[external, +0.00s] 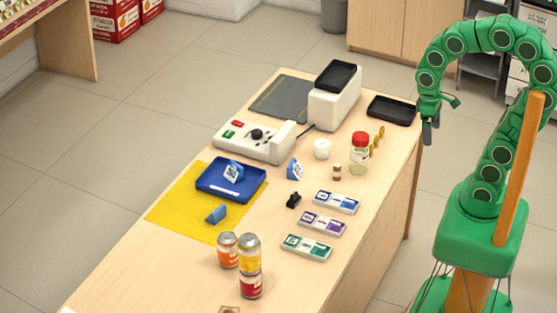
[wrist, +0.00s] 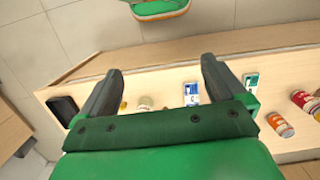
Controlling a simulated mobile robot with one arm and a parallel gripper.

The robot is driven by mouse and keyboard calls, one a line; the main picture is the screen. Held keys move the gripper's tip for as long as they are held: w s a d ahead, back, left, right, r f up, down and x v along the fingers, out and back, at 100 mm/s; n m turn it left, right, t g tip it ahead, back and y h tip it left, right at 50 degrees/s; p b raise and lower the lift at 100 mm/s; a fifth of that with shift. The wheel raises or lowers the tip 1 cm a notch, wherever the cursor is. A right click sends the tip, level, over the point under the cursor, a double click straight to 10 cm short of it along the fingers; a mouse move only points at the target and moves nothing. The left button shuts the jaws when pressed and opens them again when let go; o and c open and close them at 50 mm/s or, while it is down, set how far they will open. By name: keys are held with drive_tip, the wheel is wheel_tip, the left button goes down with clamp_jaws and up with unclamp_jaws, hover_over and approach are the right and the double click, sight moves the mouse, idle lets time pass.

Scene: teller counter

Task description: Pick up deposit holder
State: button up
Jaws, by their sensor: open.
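Three small blue wedge-shaped holders show in the external view. One with a white label (external: 233,173) is in the blue tray (external: 207,186), one with a white label (external: 294,169) stands on the counter right of the tray, and one (external: 216,214) lies on the yellow mat. The print is too small to tell which is the deposit holder. My gripper (external: 441,116) is open and empty, raised beyond the counter's right edge, well apart from all three. Its two dark fingers are spread in the wrist view (wrist: 160,75).
Several boxed cards, such as a purple one (external: 321,223), lie on the counter's right side. Cans (external: 228,250) stand near the front. A red-lidded jar (external: 360,154), a white cup (external: 321,149), a keypad device (external: 255,140) and a black tray (external: 391,108) stand farther back.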

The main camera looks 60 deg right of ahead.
drive_tip(key=w, duration=1.2)
drive_tip(key=n+t, duration=0.2)
hover_over(291, 163)
drive_tip(key=f, duration=2.2)
drive_tip(key=shift+s+d+f, duration=0.15)
drive_tip(key=shift+s+f, duration=0.15)
drive_tip(key=shift+f, duration=0.1)
drive_tip(key=shift+w+f, duration=0.4)
drive_tip(key=shift+f, duration=0.3)
drive_tip(key=shift+s+f, duration=0.2)
drive_tip(key=shift+f, duration=3.5)
drive_tip(key=c, duration=1.1)
drive_tip(key=shift+o, duration=0.2)
drive_tip(key=shift+r, duration=0.1)
